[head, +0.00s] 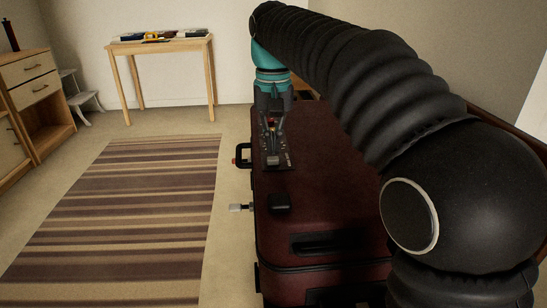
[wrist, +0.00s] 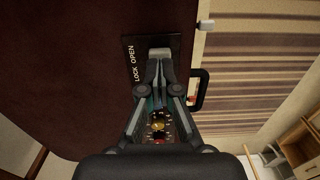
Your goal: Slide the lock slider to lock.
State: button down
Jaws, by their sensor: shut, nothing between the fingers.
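The dark red suitcase (head: 320,190) stands below my arm. A black lock plate (head: 284,161) is on its top near the left edge. In the wrist view the plate (wrist: 130,45) carries the white words LOCK and OPEN. My gripper (head: 271,128) points down at the plate. In the wrist view the fingertips of my gripper (wrist: 159,68) are together, with nothing held between them, over the plate beside the lettering. Small brass and red parts (wrist: 158,127) show between the finger linkages.
A black handle (head: 243,155) sticks out from the suitcase's left side. A striped rug (head: 125,215), a wooden table (head: 160,46) and a drawer cabinet (head: 35,90) lie left.

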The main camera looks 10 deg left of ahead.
jog(key=shift+f+b, duration=0.5)
jog(key=shift+f, duration=0.4)
dwell(0.5)
jog(key=shift+w+a+f+p, duration=0.1)
jog(key=shift+w+a+p, duration=0.15)
jog(key=shift+w+p, duration=0.65)
jog(key=shift+w+a+p, duration=0.2)
jog(key=shift+w+p, duration=0.6)
jog(key=shift+p, duration=0.2)
jog(key=shift+r+p, duration=0.6)
jog(key=shift+r, duration=2.5)
